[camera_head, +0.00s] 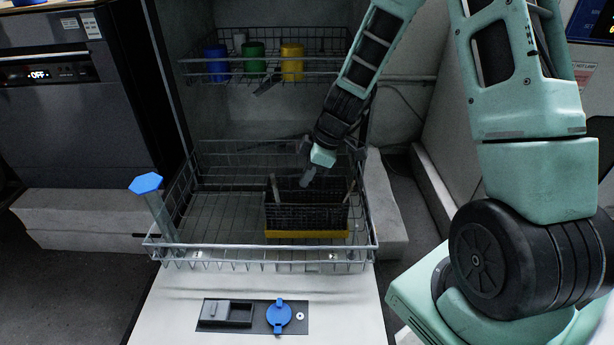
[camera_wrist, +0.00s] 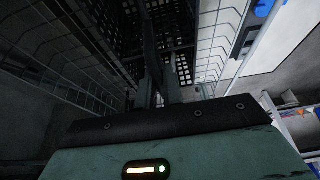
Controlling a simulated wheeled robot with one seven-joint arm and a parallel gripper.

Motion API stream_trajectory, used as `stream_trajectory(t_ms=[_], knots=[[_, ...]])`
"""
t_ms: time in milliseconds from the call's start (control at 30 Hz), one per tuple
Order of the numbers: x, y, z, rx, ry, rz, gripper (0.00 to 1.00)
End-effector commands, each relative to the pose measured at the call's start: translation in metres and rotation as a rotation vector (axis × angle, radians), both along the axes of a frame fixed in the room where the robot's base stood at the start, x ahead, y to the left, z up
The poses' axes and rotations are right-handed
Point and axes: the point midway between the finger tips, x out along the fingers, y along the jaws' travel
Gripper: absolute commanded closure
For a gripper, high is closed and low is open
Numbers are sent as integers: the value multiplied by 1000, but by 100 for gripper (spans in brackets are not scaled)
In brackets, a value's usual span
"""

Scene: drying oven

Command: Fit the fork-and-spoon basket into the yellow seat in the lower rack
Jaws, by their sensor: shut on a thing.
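The black fork-and-spoon basket (camera_head: 306,216) is upright in the front right part of the lower rack (camera_head: 205,200). Its grid also shows in the wrist view (camera_wrist: 113,28). The yellow seat (camera_head: 306,234) shows as a strip along the basket's lower front edge; the rest of it is hidden. I cannot tell whether the basket rests fully in it. My gripper (camera_head: 306,176) is over the basket's middle, pointing down. In the wrist view its fingers (camera_wrist: 157,88) are shut on the basket's dark handle (camera_wrist: 149,42).
A blue hexagonal knob (camera_head: 146,183) on a clear post stands at the rack's left. The open door (camera_head: 260,285) lies below the lower rack. The rack's left part is mostly bare.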

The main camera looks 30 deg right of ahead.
Motion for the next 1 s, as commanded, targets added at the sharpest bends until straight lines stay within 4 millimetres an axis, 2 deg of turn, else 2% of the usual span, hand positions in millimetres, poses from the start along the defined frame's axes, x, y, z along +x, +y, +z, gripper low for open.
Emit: stream_trajectory(t_ms=[133, 200, 233, 500, 633, 767, 1000], knots=[[0, 0, -3, 1, -1, 0, 100], [0, 0, -2, 0, 0, 0, 77], [0, 0, -2, 0, 0, 0, 70], [0, 0, -2, 0, 0, 0, 70], [0, -1, 5, 0, 0, -1, 70], [-4, -8, 25, -1, -3, -2, 70], [-15, -25, 74, -1, -3, -2, 70]])
